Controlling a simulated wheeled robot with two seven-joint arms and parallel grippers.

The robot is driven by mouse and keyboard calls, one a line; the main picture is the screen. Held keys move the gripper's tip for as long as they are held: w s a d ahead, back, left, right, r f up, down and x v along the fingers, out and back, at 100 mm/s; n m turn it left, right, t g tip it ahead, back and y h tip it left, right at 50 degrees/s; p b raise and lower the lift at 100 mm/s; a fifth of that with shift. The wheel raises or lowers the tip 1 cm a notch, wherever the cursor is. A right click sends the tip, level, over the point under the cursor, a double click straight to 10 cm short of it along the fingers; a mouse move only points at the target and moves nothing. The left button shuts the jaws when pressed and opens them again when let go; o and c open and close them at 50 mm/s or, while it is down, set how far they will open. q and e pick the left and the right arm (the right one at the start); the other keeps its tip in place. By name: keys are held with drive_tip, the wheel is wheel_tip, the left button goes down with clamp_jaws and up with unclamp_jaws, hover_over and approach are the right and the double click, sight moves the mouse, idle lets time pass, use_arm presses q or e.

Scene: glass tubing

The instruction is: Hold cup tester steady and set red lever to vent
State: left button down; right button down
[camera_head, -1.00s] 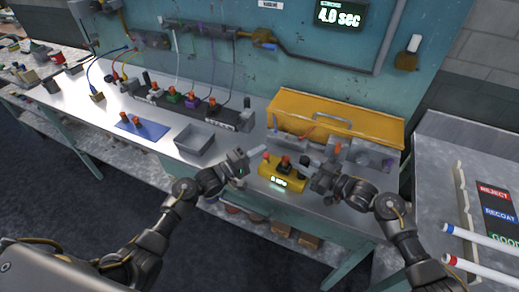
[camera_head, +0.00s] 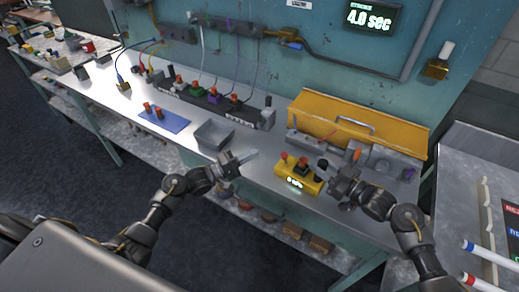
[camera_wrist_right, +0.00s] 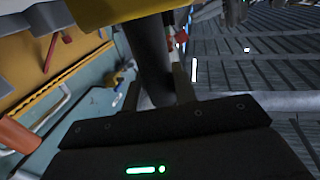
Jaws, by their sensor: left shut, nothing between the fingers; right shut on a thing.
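The yellow cup tester (camera_head: 293,184) stands near the front edge of the bench, its small lit display facing me. Orange-red knobs or levers (camera_head: 284,157) show on its top; their exact setting is too small to tell. My left gripper (camera_head: 252,155) is shut and empty, to the left of the tester and apart from it. My right gripper (camera_head: 327,172) is at the tester's right end, shut on a dark cylindrical part of it. In the right wrist view this dark part (camera_wrist_right: 150,65) sits between the fingers, below the yellow body (camera_wrist_right: 110,10).
A grey tray (camera_head: 213,136) and a blue mat with orange-topped pieces (camera_head: 165,118) lie to the left. A yellow case (camera_head: 385,125) and grey equipment stand behind the tester. A wall display (camera_head: 371,18) reads 4.0 sec.

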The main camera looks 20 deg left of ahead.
use_arm(q)
drive_tip(key=shift+s+a, duration=0.15)
drive_tip(key=shift+f, duration=0.1)
use_arm(e)
drive_tip(key=c, duration=1)
unclamp_jaws()
